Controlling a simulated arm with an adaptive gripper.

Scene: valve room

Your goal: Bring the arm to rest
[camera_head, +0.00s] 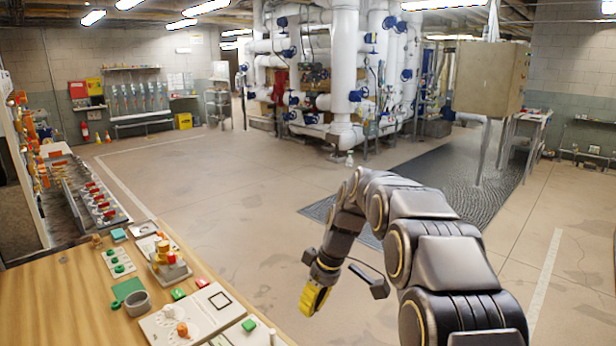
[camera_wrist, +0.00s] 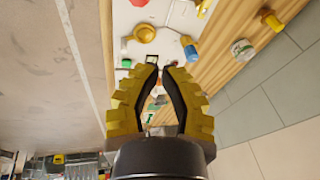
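My gripper (camera_head: 314,298) has yellow ribbed fingers and hangs from my dark arm in the head view. It is over the floor just right of the wooden workbench (camera_head: 62,283), pointing down. In the wrist view my gripper (camera_wrist: 160,68) has its two fingers apart, with a narrow gap at the tips and nothing held between them. Parts of the white board and small items on the bench show beyond the fingertips. My arm is bent, reaching out from the lower right of the head view and then down.
The bench holds a grey cup (camera_head: 138,303), a white board with an orange knob (camera_head: 182,329), and a red-topped fixture (camera_head: 168,262). A metal cabinet (camera_head: 490,78) on a post stands at the right. White pipes (camera_head: 344,70) fill the back. The middle floor is clear.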

